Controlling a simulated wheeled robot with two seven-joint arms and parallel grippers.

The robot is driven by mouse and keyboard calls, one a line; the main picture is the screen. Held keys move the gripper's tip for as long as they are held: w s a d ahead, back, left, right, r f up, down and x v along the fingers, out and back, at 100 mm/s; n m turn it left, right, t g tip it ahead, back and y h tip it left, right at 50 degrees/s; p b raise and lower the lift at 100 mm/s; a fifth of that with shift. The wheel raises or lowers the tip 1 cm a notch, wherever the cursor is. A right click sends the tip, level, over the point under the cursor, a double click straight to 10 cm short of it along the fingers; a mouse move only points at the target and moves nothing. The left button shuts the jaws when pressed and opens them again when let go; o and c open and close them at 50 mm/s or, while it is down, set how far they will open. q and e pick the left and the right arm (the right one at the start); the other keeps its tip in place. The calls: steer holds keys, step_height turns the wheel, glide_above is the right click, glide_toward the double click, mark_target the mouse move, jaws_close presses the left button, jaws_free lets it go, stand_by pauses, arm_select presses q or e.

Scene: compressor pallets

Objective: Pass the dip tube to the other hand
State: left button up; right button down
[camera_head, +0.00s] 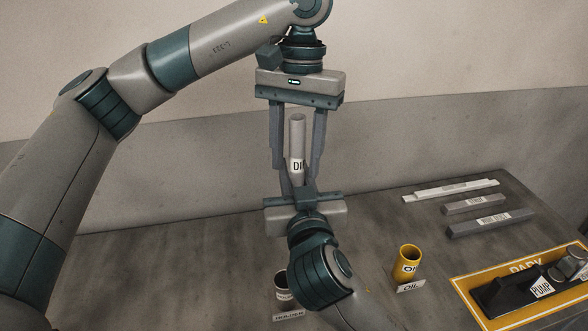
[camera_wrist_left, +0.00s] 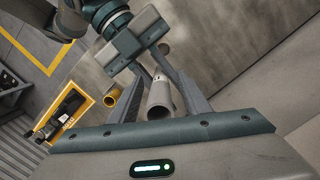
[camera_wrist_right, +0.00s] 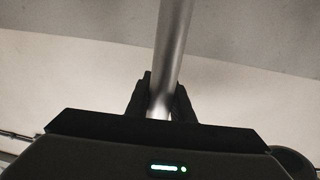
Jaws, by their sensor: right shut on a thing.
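The dip tube (camera_head: 297,130) is a grey cylinder with a white label, standing upright above the table. My right gripper (camera_head: 298,184) comes from below and is shut on the tube's lower part; the tube rises from its jaws in the right wrist view (camera_wrist_right: 172,55). My left gripper (camera_head: 296,164) points down from above, its long fingers on either side of the tube. In the left wrist view the tube's open end (camera_wrist_left: 160,101) lies between the fingers, with gaps beside it, so this gripper is open. The left fingertips are close to the right gripper.
A dark cup-like holder (camera_head: 281,282) stands on the table behind my right arm, partly hidden. To the right are a yellow oil cup (camera_head: 407,259), several grey bars (camera_head: 490,222) and a black pump (camera_head: 506,294) on a yellow-bordered PARK area (camera_head: 462,287).

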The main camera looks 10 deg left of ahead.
stand_by(0.3)
arm_select(q)
steer(key=r, duration=0.4)
steer(key=w+r, duration=0.1)
steer(key=r, duration=0.7)
steer(key=shift+w+d, duration=0.15)
steer(key=shift+w, duration=0.1)
steer(key=shift+f, duration=0.1)
